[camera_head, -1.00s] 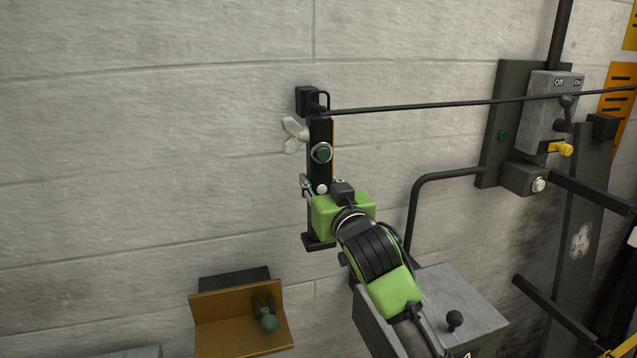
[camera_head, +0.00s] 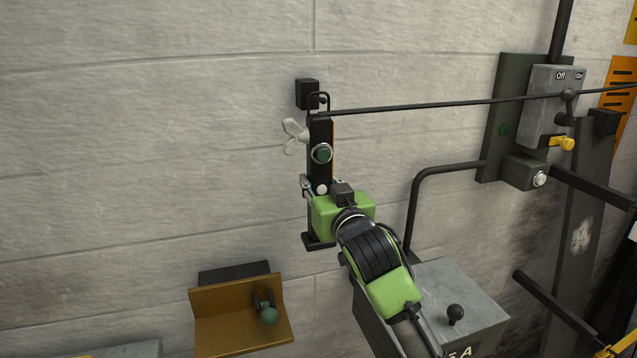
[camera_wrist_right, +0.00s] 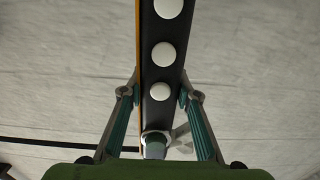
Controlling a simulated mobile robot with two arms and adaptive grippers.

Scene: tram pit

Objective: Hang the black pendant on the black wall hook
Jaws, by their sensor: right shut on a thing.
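The black pendant (camera_head: 320,170) is a long upright bar with a green button, a white butterfly-shaped knob on its left side and a wire loop on top. My right gripper (camera_head: 322,187) is shut on its lower half. In the right wrist view, the fingers (camera_wrist_right: 160,92) press both sides of the pendant (camera_wrist_right: 161,74), which shows round white buttons. The black wall hook (camera_head: 307,91) is a square block on the wall behind the pendant's top. The loop overlaps the hook's right side in the picture; I cannot tell whether they touch. My left gripper is out of view.
A thin black cable (camera_head: 440,105) runs right from near the pendant's top. A brown shelf (camera_head: 235,325) with a green-knobbed part is below left. A grey box (camera_head: 460,300) and a bent black rail (camera_head: 414,205) stand right. The left wall is clear.

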